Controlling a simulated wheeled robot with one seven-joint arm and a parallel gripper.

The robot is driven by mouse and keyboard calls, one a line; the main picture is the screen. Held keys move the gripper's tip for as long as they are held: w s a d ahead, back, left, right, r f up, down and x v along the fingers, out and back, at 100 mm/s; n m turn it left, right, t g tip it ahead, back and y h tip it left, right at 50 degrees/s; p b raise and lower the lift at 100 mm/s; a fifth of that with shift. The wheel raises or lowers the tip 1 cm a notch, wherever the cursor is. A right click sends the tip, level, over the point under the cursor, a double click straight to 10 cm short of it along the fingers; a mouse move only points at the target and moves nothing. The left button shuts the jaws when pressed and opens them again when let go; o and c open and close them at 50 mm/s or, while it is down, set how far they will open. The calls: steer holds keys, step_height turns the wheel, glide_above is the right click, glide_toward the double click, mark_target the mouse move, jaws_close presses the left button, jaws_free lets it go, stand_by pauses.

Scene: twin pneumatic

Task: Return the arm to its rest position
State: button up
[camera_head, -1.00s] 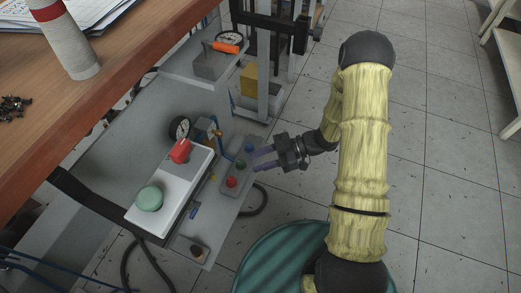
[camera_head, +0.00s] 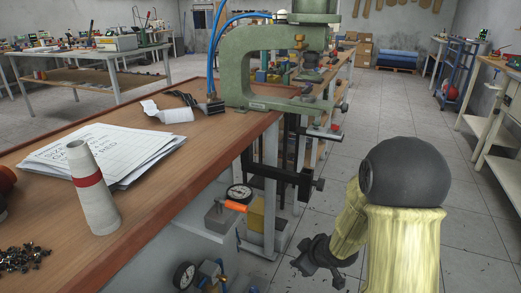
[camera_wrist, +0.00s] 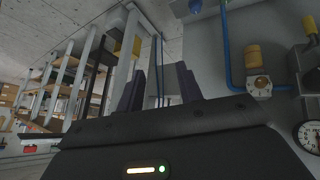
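My arm, in a yellow sleeve with a dark elbow (camera_head: 405,172), is bent at the lower right of the head view. My gripper (camera_head: 300,265) shows small and dark beside the grey pneumatic stand, in free air. In the wrist view, my gripper (camera_wrist: 158,88) has its two dark fingers apart with nothing between them. The button panel is out of the head view now.
A wooden bench (camera_head: 150,200) bears papers (camera_head: 100,150), a grey cone with a red band (camera_head: 93,190) and a green press (camera_head: 240,65). Open floor (camera_head: 480,235) lies to the right.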

steer(key=s+d+r+m+g+h+p, duration=0.1)
steer(key=s+d+r+m+g+h, duration=0.1)
steer(key=s+r+m, duration=0.45)
steer(key=s+d+r+m+g+h+p, duration=0.2)
steer(key=s+r+m, duration=0.1)
steer(key=s, duration=0.7)
step_height(320, 180, up, 38)
steer(key=p, duration=3.7)
steer(key=shift+s+a, duration=0.15)
steer(key=shift+a, duration=0.1)
steer(key=shift+m, duration=0.25)
